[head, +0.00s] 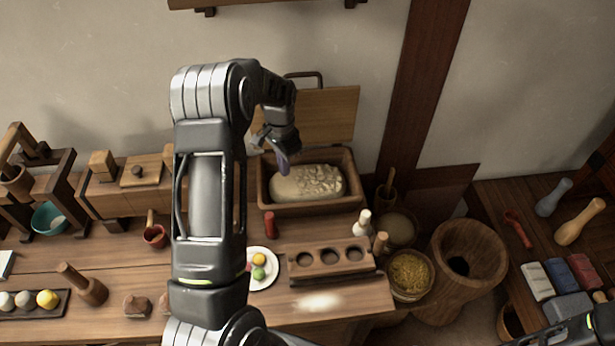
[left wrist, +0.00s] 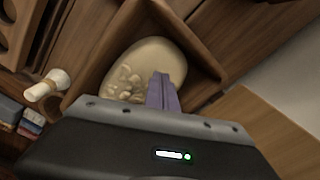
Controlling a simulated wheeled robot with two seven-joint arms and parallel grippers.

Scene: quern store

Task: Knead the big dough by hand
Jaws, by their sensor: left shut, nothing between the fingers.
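The big dough (head: 308,183) is a pale oval mass with a lumpy right part, lying in a wooden trough (head: 312,205) at the back of the bench. It also shows in the left wrist view (left wrist: 147,62). My left gripper (head: 284,168) is over the left part of the dough, pointing down, with its purple fingers shut and empty. In the left wrist view the fingers (left wrist: 166,88) overlap the dough's edge; I cannot tell whether they touch it. My right gripper is not clearly in view; only a dark arm part shows at the bottom right.
A wooden lid stands open behind the trough (head: 325,112). In front are a red shaker (head: 269,224), a plate with coloured balls (head: 262,268) and a wooden rack with holes (head: 332,262). A wooden mortar (head: 468,262) stands farther right.

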